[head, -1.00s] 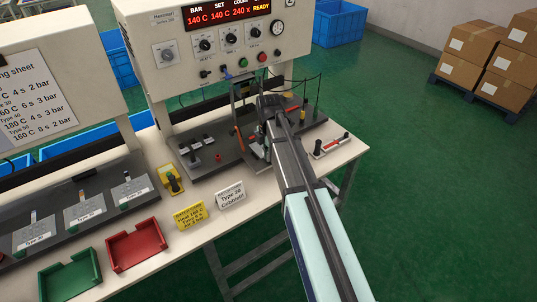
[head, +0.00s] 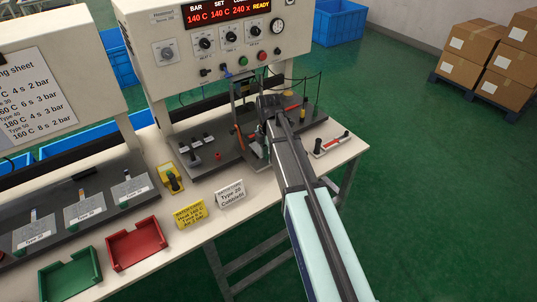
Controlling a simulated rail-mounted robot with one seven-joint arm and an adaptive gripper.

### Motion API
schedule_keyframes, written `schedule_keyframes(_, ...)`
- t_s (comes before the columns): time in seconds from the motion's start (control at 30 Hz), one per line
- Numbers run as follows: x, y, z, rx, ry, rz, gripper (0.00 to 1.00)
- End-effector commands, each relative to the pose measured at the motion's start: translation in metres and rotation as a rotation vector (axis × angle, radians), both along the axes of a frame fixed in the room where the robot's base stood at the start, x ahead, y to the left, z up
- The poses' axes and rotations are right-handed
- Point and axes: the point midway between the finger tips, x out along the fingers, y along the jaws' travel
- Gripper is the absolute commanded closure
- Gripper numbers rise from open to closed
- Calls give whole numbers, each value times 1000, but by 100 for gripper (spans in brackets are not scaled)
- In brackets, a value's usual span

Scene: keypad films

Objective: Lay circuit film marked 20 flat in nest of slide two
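My gripper (head: 260,148) is down over the dark press bed (head: 213,162), below the heat-seal machine's front. My own arm runs over it from the lower right, so the fingers and anything between them are mostly hidden. The slides and their nests cannot be told apart here, and slide two's nest does not show clearly. Several pale film stacks with small labels, among them one at the right (head: 131,188), lie on a dark rack at the left. Their numbers are too small to read surely. No film marked 20 can be made out at my gripper.
A red tray (head: 136,246) and a green tray (head: 70,277) are at lower left.

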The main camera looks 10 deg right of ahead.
Motion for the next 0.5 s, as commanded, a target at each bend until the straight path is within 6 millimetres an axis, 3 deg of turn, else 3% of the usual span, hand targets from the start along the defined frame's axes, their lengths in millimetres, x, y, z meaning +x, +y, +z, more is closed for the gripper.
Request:
schedule_keyframes(0.17, 1, 0, 13, 0, -2, 0, 65)
schedule_keyframes(0.5, 1, 0, 74, 0, -3, 0, 65)
